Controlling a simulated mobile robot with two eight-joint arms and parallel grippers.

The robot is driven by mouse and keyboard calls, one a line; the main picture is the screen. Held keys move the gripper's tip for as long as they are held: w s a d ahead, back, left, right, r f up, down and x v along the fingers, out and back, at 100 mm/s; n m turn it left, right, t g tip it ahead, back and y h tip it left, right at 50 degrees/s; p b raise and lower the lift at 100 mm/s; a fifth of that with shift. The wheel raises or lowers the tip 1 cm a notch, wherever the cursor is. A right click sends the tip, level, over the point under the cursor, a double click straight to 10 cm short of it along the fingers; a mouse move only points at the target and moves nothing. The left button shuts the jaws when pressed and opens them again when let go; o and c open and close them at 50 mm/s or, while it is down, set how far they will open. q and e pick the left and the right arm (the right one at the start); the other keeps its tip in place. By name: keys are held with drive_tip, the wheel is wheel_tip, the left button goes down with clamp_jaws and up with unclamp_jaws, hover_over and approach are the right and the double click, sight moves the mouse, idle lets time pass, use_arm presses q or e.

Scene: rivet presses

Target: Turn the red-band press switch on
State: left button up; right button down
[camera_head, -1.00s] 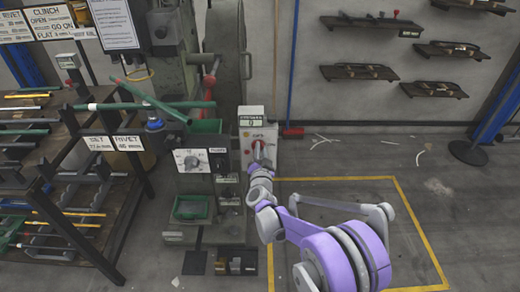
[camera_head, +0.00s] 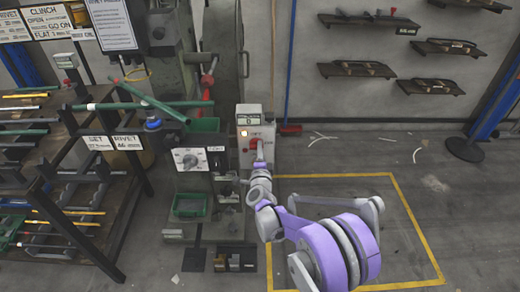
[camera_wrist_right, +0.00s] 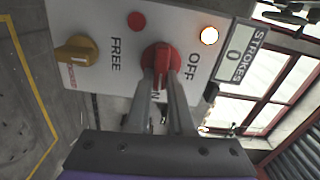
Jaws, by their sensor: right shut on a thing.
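The red rotary switch (camera_wrist_right: 161,57) is on a white control box (camera_wrist_right: 110,25) in the right wrist view, and shows in the head view as a red knob (camera_head: 255,143). My right gripper (camera_wrist_right: 162,84) is shut on the switch's grip, a finger on each side. The grip's ridge runs up-down in the wrist picture, towards a label mostly hidden by the fingers, with only an "N" showing. "OFF" is printed to the right of the knob. A lamp (camera_wrist_right: 209,36) on the box is lit. My left gripper is not in view.
The box also has a yellow knob (camera_wrist_right: 77,54), a red button (camera_wrist_right: 136,21) and a counter (camera_wrist_right: 236,54) reading 0. The green-grey press (camera_head: 190,160) stands left of the box. A rack (camera_head: 60,195) of bars is further left. Floor inside the yellow outline (camera_head: 335,178) is mostly clear.

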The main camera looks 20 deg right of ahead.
drive_tip(key=shift+f+m, duration=0.1)
drive_tip(key=shift+m, duration=0.4)
drive_tip(key=c, duration=0.8)
unclamp_jaws()
drive_tip(key=shift+s, duration=0.1)
drive_tip(key=p+v, duration=0.1)
drive_tip(key=v, duration=0.9)
drive_tip(key=shift+s+a, duration=0.15)
drive_tip(key=shift+s, duration=0.15)
